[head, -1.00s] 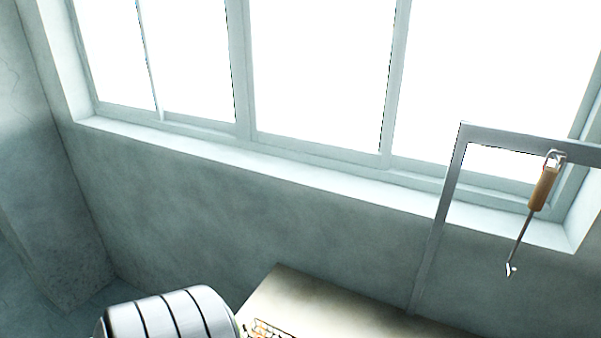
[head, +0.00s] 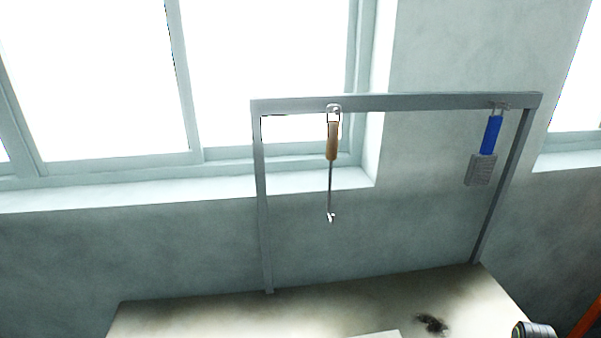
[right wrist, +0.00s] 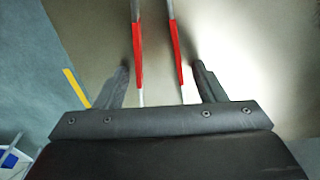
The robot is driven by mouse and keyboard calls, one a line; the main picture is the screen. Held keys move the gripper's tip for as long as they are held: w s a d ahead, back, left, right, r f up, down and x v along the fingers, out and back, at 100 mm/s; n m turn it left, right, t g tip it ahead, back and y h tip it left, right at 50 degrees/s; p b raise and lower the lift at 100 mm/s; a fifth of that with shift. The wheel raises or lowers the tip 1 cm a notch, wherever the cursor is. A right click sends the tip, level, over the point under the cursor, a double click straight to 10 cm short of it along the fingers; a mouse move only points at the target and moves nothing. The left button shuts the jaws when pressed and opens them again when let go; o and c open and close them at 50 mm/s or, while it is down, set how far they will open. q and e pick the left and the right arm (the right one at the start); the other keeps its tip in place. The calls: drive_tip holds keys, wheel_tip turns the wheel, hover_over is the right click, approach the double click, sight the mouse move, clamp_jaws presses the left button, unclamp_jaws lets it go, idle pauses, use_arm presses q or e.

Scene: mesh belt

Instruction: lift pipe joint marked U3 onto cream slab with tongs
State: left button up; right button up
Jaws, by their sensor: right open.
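Tongs with two red-sleeved metal arms (right wrist: 138,60) show in the right wrist view. My right gripper (right wrist: 160,72) is open, with one dark finger on each side of the tongs' arms and a visible gap to each. The far end of the tongs is cut off by the top of the picture. The pipe joint marked U3 is not in view. A pale flat piece (head: 383,334) shows at the bottom edge of the head view; I cannot tell whether it is the cream slab. My left gripper is not in view.
A grey metal frame (head: 400,103) stands on the stained table (head: 200,318). A wooden-handled hook (head: 332,140) and a blue-handled tool (head: 491,135) hang from it. A dark scorch mark (head: 432,323) lies on the table. A ringed grey object (head: 533,330) and orange bar (head: 588,318) are at right.

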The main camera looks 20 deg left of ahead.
drive_tip(key=c, duration=0.7)
wheel_tip(320, 180, up, 3)
drive_tip(key=shift+r+p, duration=0.1)
drive_tip(key=shift+p, duration=1.15)
wheel_tip(320, 180, up, 9)
